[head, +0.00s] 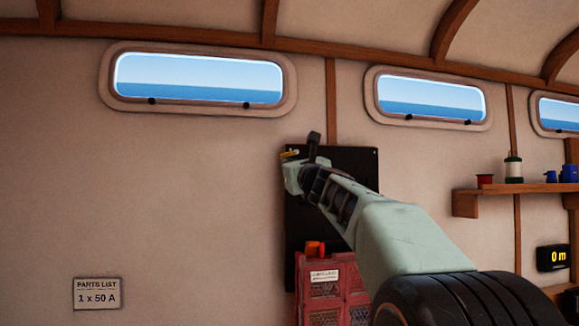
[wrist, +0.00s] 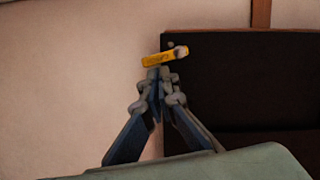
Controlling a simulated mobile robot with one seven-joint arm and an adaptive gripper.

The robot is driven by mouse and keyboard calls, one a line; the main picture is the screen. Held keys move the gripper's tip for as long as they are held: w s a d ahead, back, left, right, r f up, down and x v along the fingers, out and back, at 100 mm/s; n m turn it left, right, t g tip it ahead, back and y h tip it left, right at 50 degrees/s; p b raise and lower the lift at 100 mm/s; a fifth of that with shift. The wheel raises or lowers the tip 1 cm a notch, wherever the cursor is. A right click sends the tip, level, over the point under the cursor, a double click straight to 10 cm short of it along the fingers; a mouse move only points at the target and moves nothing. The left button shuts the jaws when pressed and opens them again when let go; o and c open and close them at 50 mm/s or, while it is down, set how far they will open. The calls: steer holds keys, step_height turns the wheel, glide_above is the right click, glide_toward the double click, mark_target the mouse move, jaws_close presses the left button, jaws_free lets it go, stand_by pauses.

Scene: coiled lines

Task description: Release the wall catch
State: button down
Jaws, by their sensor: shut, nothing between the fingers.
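A small yellow lever with a grey end, which looks like the wall catch (wrist: 158,56), sits at the top left corner of a black wall panel (wrist: 240,85). In the wrist view it lies nearly level, tilted slightly up to the right. My gripper (wrist: 160,74) is shut and empty, its tips just below the yellow piece in the picture. I cannot tell if they touch it. In the head view the yellow catch (head: 290,154) shows just above the end of my arm, and my fingers are hidden there.
A parts list sign (head: 97,293) hangs at lower left.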

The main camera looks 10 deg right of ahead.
steer(key=s+d+f+b, duration=0.1)
steer(key=s+f+b, duration=0.5)
steer(key=s, duration=0.3)
steer(key=shift+s+d, duration=0.25)
steer(key=shift+s, duration=0.15)
stand_by(0.4)
